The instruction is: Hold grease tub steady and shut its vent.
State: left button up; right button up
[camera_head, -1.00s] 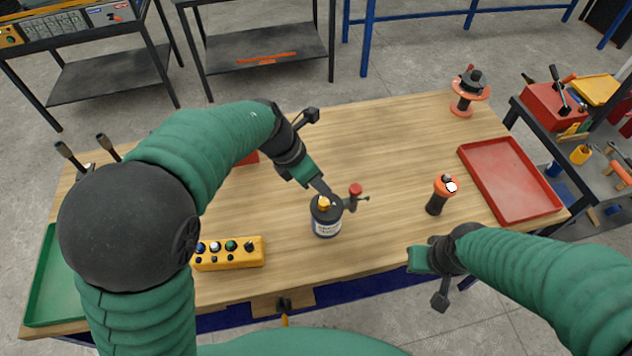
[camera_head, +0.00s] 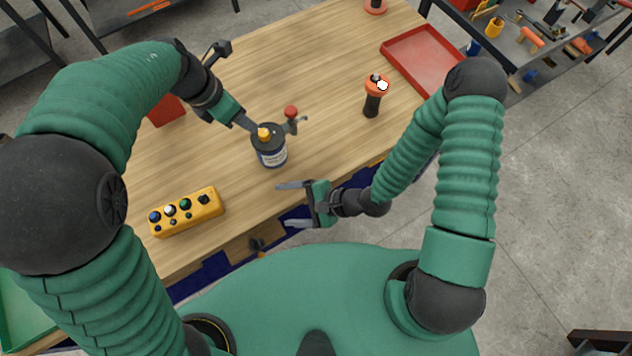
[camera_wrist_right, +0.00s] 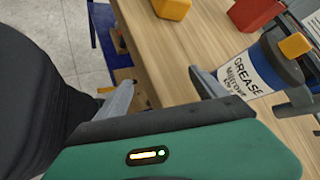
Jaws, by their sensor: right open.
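The grease tub (camera_head: 270,153), dark with a white label, stands upright on the wooden table. A yellow knob (camera_head: 264,134) is on its lid. A metal fitting with a red knob (camera_head: 291,112), seemingly the vent, sticks out at its upper right. My left gripper (camera_head: 252,126) reaches down from the upper left and appears shut on the yellow knob; its jaws overlap in this view. My right gripper (camera_head: 290,204) is open and empty at the table's near edge, below the tub. The right wrist view shows the tub (camera_wrist_right: 246,75) beyond the jaws (camera_wrist_right: 160,82).
A yellow button box (camera_head: 187,212) lies to the tub's left, and a red box (camera_head: 165,110) stands behind my left arm. An orange-topped black object (camera_head: 373,98) and a red tray (camera_head: 425,60) are to the right. Table between tub and tray is partly clear.

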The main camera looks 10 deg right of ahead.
aim_at(281, 155)
jog(key=m+t, duration=0.1)
jog(key=m, duration=0.2)
jog(key=a+r+m+t+y, duration=0.1)
jog(key=m+t, duration=0.1)
jog(key=m, duration=0.2)
jog(key=r+m+t, duration=0.1)
jog(key=m, duration=0.2)
jog(key=shift+w+a+r+m+t+y, duration=0.2)
jog(key=shift+m+t+y, duration=0.1)
jog(key=shift+t+y, duration=0.1)
jog(key=m+t, duration=0.1)
jog(key=d+m+t, duration=0.1)
jog(key=w+d+m, duration=0.1)
jog(key=shift+d+r+t+h, duration=0.25)
jog(key=shift+r+t+h, duration=0.15)
jog(key=d+t, duration=0.1)
jog(key=d, duration=0.1)
jog(key=w+d+m+t+h, duration=0.1)
jog(key=d, duration=0.1)
jog(key=d+t, duration=0.1)
jog(key=d, duration=0.1)
jog(key=shift+w+d+r+m+h, duration=0.1)
jog(key=shift+w+r+m+h, duration=0.2)
jog(key=shift+r+h, duration=0.1)
jog(key=x, duration=1.4)
jog(key=shift+w+a, duration=0.2)
jog(key=shift+a, duration=0.25)
jog(key=shift+w+a, duration=0.25)
jog(key=shift+w, duration=0.4)
